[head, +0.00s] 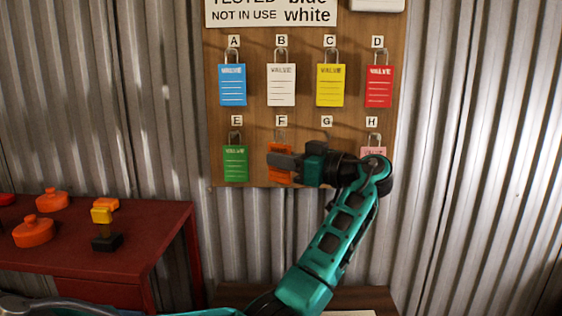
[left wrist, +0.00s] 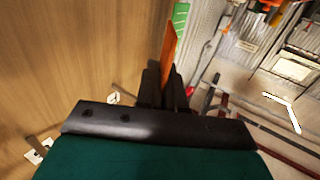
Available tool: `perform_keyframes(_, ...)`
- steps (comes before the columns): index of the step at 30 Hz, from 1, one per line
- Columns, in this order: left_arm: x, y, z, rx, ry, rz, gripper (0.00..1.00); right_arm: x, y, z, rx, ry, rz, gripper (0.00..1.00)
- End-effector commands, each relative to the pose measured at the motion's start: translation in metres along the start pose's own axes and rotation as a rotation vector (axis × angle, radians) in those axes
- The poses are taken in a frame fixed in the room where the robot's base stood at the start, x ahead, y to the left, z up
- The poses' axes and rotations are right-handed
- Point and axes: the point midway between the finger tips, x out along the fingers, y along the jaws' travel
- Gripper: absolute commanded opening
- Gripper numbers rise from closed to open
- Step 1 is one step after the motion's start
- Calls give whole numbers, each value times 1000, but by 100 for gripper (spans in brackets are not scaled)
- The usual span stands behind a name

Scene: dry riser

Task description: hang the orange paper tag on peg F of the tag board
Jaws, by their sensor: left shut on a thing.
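The tag board (head: 258,105) stands upright against the wall, with lettered pegs in two rows. The orange paper tag (head: 280,178) is at the board under the F label (head: 281,121), its middle covered by my left gripper (head: 272,160). My left gripper is shut on the tag; in the left wrist view the orange tag (left wrist: 170,45) stands edge-on between the fingers (left wrist: 162,88). The tag's loop is close to peg F, but I cannot tell whether it is around the peg. My right gripper is not in view.
Blue, white, yellow and red tags hang on A to D. The green tag (head: 235,163) hangs on E, left of my gripper. A pink tag (head: 373,152) on H is partly behind my arm. Peg G (head: 327,136) is bare. A red table (head: 90,250) stands at left.

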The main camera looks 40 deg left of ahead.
Motion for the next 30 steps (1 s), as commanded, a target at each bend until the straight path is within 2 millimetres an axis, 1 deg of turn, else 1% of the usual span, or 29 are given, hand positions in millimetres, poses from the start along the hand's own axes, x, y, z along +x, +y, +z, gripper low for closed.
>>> perform_keyframes(9,10,16,1,0,0,-2,0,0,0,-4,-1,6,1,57)
perform_keyframes(12,13,21,7,-1,-1,-2,0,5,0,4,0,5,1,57)
perform_keyframes(15,15,25,9,0,-1,-1,0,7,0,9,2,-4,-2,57)
perform_keyframes(30,17,28,10,0,0,-1,0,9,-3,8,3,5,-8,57)
